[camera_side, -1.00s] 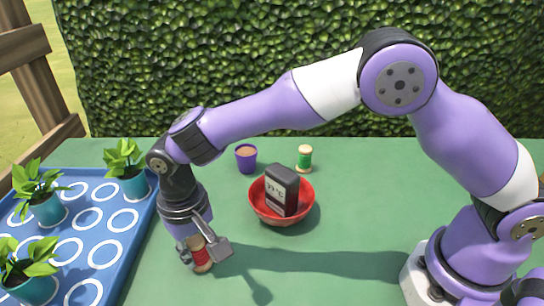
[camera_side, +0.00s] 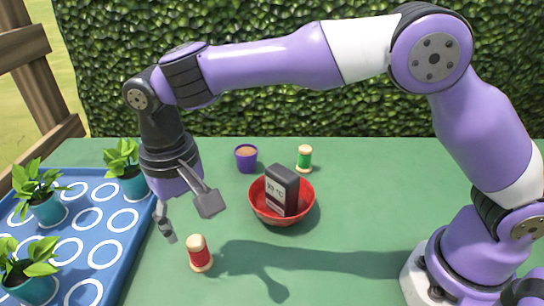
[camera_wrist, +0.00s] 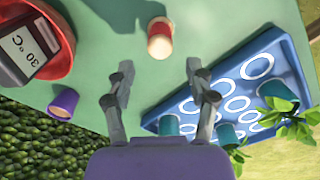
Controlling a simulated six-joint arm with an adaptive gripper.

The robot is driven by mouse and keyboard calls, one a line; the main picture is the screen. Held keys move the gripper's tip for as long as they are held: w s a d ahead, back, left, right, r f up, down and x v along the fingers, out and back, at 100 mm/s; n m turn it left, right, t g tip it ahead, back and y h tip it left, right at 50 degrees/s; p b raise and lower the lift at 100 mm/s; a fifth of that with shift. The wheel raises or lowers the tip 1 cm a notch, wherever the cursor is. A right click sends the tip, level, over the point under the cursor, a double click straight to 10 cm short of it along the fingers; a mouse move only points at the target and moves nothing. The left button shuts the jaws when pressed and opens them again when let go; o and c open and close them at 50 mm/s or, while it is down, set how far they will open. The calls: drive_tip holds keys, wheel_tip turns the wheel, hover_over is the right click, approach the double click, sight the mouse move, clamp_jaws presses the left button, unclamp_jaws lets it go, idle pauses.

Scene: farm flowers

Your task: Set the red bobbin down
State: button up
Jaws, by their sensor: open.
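The red bobbin (camera_side: 200,254) stands upright on the green table, to the right of the blue tray. It also shows in the wrist view (camera_wrist: 160,40), beyond my fingertips. My gripper (camera_side: 188,220) is open and empty, raised above and slightly left of the bobbin in the side view. Its two fingers (camera_wrist: 160,72) are spread apart in the wrist view, and nothing is between them.
A blue tray (camera_side: 136,225) with white rings and several potted plants lies at the left. A red bowl (camera_side: 281,219) holds a dark thermometer box (camera_side: 281,190). A purple cup (camera_side: 246,160) and a green bobbin (camera_side: 304,158) stand behind. The table's front middle is clear.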

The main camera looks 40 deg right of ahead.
sight(200, 238)
drive_tip(key=s+d+r+t, duration=0.1)
drive_tip(key=d+r+t, duration=0.1)
drive_tip(key=d+r, duration=0.85)
drive_tip(key=s+d+f+t, duration=0.3)
drive_tip(key=s+d, duration=0.8)
drive_tip(key=d, duration=0.3)
drive_tip(key=shift+s+t, duration=0.25)
drive_tip(key=shift+t, duration=0.05)
